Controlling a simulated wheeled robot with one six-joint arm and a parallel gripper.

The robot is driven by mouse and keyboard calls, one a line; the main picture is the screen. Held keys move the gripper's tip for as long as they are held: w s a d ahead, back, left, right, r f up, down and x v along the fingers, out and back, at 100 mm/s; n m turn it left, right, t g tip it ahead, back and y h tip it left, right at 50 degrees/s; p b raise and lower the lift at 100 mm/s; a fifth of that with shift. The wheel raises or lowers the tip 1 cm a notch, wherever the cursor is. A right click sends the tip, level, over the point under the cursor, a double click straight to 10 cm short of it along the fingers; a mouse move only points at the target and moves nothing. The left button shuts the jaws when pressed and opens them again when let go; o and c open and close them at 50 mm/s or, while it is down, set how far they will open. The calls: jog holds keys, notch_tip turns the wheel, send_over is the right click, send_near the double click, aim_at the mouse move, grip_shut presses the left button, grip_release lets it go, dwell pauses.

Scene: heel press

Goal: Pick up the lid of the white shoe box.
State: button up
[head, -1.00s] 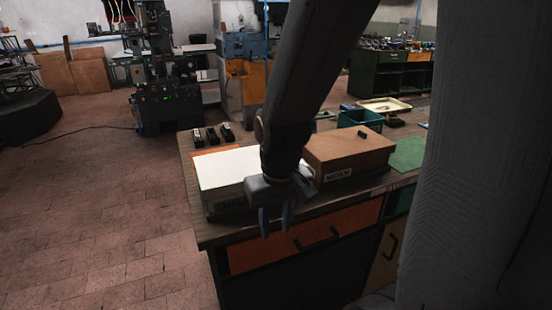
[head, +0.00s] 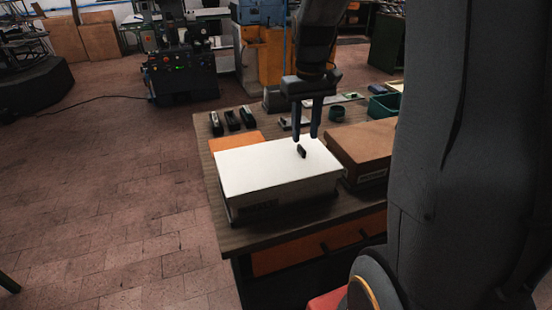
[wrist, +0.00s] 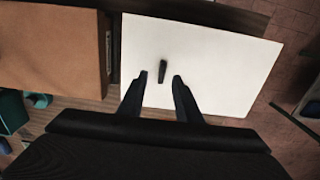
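The white shoe box (head: 284,189) sits on the near left part of the bench, with its white lid (head: 262,168) on top. A small dark handle (head: 301,151) stands up from the lid, toward its right side in the head view. My gripper (head: 316,135) points down over the lid, a little beyond the handle, with its fingers apart and nothing between them. In the wrist view the lid (wrist: 220,70) fills the right half. The handle (wrist: 163,71) there lies just ahead of the open fingertips (wrist: 161,77). Whether the fingertips touch the lid I cannot tell.
A brown box (head: 362,150) stands close to the right of the white box. Several small black items (head: 231,120) and an orange sheet (head: 236,141) lie behind on the bench. A green bin (head: 384,106) is at the back right. The floor to the left is clear.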

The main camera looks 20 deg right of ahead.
aim_at(302, 148)
jog(key=shift+w+a+f+p, duration=0.15)
jog(key=shift+f+p, duration=0.4)
jog(key=shift+f, duration=0.7)
jog(key=shift+a+f+p, duration=0.1)
jog(key=shift+f+p, duration=0.4)
jog(key=shift+f, duration=0.75)
grip_shut()
